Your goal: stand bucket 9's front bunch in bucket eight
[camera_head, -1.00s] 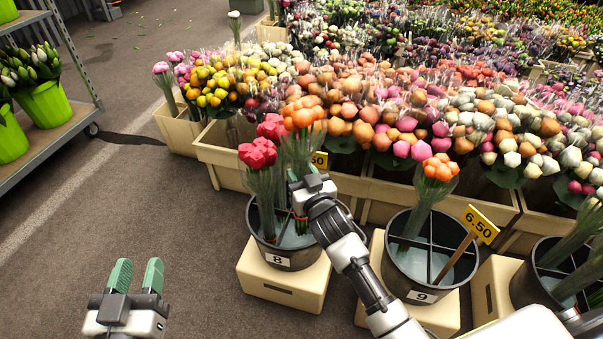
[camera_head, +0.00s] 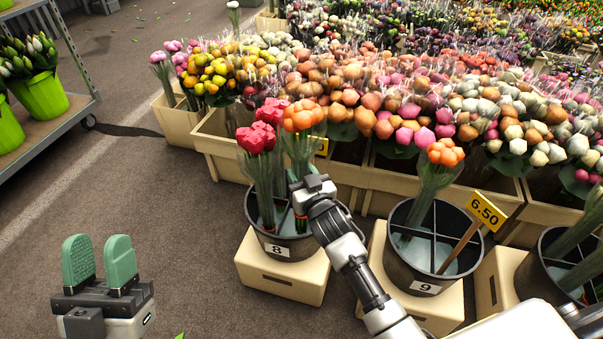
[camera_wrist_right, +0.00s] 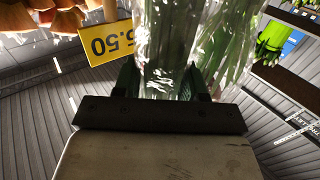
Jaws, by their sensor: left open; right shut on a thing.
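Bucket eight (camera_head: 281,248) is a dark round bucket on a cream block. Two red bunches (camera_head: 257,140) stand in its left and back parts. My right gripper (camera_head: 300,190) is shut on an orange bunch (camera_head: 302,117), upright at bucket eight, its stem ends inside the rim. Its wrapped stems also show between the fingers in the right wrist view (camera_wrist_right: 168,50). Whether the stems touch the bucket floor is hidden. Bucket 9 (camera_head: 425,284) holds another orange bunch (camera_head: 441,155) at the back left; its front part looks empty. My left gripper (camera_head: 98,272) is open and empty, at lower left.
A 6.50 price sign (camera_head: 486,211) on a stick stands in bucket 9. A third bucket (camera_head: 545,265) is at the right. Wooden crates (camera_head: 225,155) of flowers stand behind. A shelf trolley (camera_head: 60,120) is at left, with open floor between.

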